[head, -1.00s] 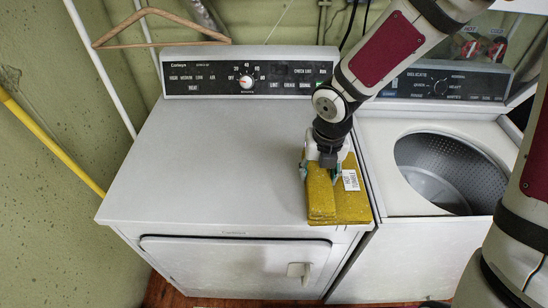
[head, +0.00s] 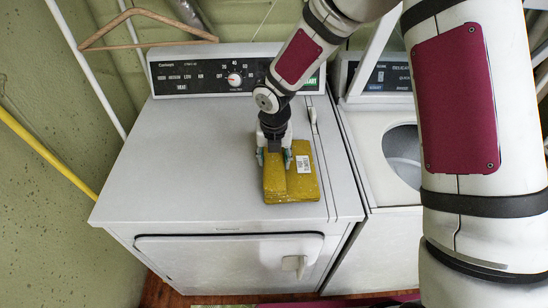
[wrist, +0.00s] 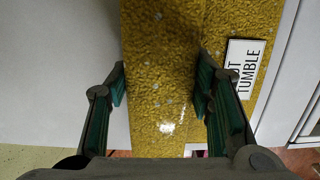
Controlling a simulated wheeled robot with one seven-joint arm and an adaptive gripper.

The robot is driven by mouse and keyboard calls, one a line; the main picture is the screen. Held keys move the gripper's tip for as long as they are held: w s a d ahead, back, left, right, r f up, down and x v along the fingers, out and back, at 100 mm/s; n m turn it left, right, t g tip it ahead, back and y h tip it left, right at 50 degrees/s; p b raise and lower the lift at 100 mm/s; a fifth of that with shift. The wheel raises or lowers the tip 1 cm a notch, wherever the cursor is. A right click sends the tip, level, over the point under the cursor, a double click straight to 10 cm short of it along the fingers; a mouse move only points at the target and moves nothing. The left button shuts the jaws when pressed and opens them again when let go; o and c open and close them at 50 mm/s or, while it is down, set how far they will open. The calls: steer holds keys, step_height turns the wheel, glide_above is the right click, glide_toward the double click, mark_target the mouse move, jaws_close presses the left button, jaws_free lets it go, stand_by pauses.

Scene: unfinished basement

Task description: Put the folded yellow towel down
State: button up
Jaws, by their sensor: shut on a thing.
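The folded yellow towel (head: 306,183) is over the right part of the white dryer's top (head: 190,160), near its front edge. In the head view I cannot tell whether it touches the top or hangs just above it. A white label with black print faces up on its right side. My gripper (head: 273,157) points down at the towel's left part. In the wrist view my gripper (wrist: 162,85) has one finger on each side of a thick fold of the towel (wrist: 160,60), shut on it. The towel's underside is hidden.
The dryer's control panel (head: 235,73) stands along the back. A washer (head: 377,150) with an open drum is on the right, partly behind my arm. A wooden hanger (head: 150,13) and a yellow pipe (head: 45,152) are at the left. The dryer top's left and middle are clear.

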steer(key=shift+f, duration=0.15)
steer(key=o, duration=1.3)
